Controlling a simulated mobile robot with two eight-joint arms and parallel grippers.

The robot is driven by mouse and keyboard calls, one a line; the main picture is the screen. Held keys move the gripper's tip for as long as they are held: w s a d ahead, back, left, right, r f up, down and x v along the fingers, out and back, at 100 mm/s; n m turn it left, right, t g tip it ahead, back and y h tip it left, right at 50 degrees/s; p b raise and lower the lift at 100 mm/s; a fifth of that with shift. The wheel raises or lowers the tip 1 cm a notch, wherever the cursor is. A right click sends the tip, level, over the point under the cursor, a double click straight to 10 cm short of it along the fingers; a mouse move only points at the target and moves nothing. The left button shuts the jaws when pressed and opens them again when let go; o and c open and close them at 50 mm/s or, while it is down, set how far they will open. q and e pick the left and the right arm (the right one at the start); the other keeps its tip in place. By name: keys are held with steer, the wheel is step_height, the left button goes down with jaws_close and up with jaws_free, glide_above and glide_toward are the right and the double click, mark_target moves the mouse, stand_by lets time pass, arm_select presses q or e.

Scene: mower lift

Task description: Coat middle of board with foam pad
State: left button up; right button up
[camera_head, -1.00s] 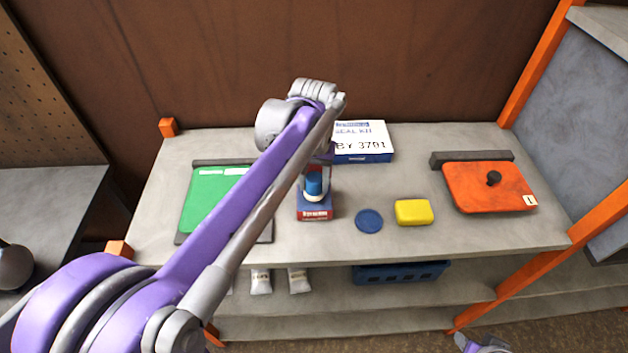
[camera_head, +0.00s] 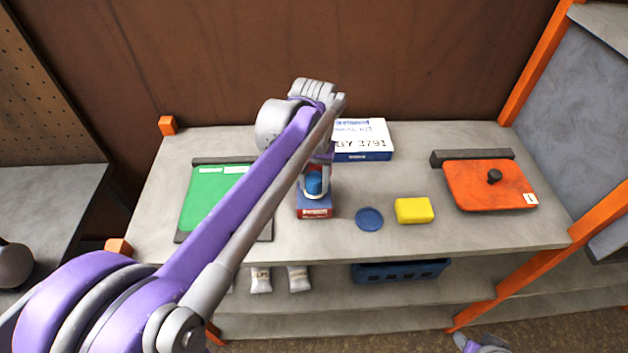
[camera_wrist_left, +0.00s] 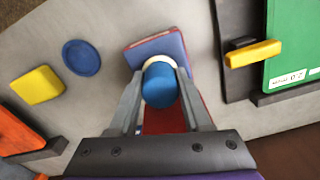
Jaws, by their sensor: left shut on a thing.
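A foam pad with a blue handle (camera_head: 314,183) and a white base stands over a small red and blue box (camera_head: 315,211) in the middle of the bench. My left gripper (camera_head: 316,188) reaches down and is shut on the blue handle. In the left wrist view the handle (camera_wrist_left: 160,84) is between the two fingers, with the white ring beyond it. A green board (camera_head: 205,199) with white labels lies on a dark backing at left, partly hidden by my left arm. In the left wrist view the green board (camera_wrist_left: 292,40) is at right.
A blue disc (camera_head: 369,219), a yellow block (camera_head: 414,211) and an orange plate (camera_head: 480,190) with a black knob lie to the right. A white and blue box (camera_head: 363,140) stands behind. In the left wrist view a yellow piece (camera_wrist_left: 253,53) lies at the green board's edge.

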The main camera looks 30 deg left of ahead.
mark_target(313, 178)
arm_select(q)
steer(key=shift+f, duration=0.1)
stand_by(0.3)
steer(key=shift+r+p, duration=0.6)
steer(key=shift+r, duration=0.55)
steer(key=shift+r+p, duration=1.1)
steer(key=shift+r, duration=1.3)
arm_select(e)
steer(key=shift+t, duration=0.3)
steer(key=w+r, duration=0.1)
steer(key=r, duration=0.2)
steer(key=w+r, duration=0.1)
steer(key=r, duration=0.1)
steer(key=shift+w, duration=0.35)
steer(key=shift+s, duration=0.15)
arm_select(q)
steer(key=shift+s, duration=0.1)
